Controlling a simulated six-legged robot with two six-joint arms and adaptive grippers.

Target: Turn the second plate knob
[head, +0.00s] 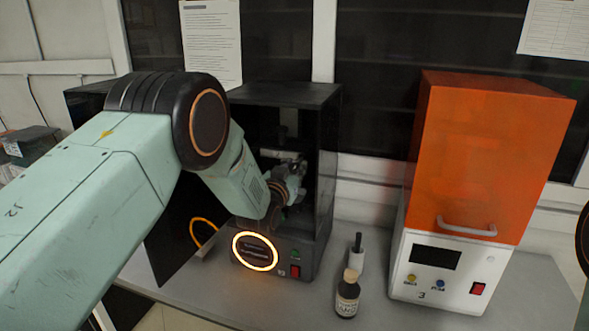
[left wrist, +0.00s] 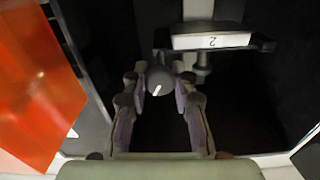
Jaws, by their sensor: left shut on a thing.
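The round dark knob (left wrist: 160,82) with a white pointer line shows in the left wrist view, between the fingers of my left gripper. My left gripper (head: 289,183) reaches into the open front of a black cabinet (head: 325,150) in the head view and is shut on the knob. The knob cannot be made out in the head view, where my gripper and arm cover much of the interior. My right gripper is not in view.
The cabinet's base has a glowing orange ring (head: 255,251) and a red switch (head: 295,271). A dark bottle (head: 347,298) and a small white bottle (head: 357,256) stand beside it. An orange-hooded white machine (head: 490,150) stands to the right; grey bench (head: 385,310) shows between.

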